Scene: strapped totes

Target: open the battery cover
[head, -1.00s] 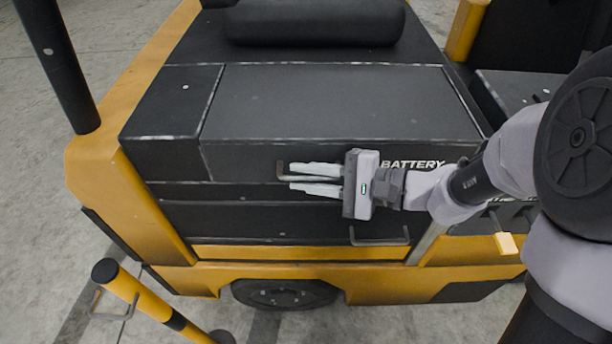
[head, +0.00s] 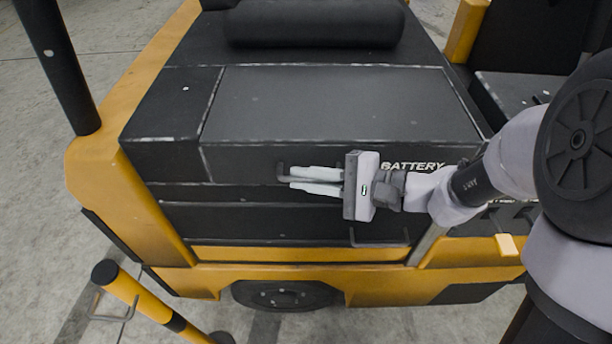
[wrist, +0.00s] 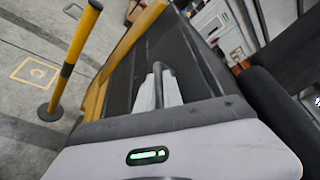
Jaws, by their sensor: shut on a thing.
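The battery cover (head: 340,105) is a dark grey box-shaped lid on the yellow and black vehicle, with "BATTERY" lettered on its front face. It looks closed, flush with the panel to its left. A dark bar handle (head: 281,171) sticks out from its front face. My gripper (head: 315,180) reaches in from the right, its two pale fingers shut on the handle. In the wrist view the handle (wrist: 159,68) shows between the fingertips. The gripper body hides part of the cover's front face.
A second bar handle (head: 380,244) sits lower on the vehicle's front. A black padded roll (head: 315,22) lies behind the cover. A black post (head: 58,65) stands at the left. A yellow and black bollard (head: 150,300) stands at the front left, with open floor around it.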

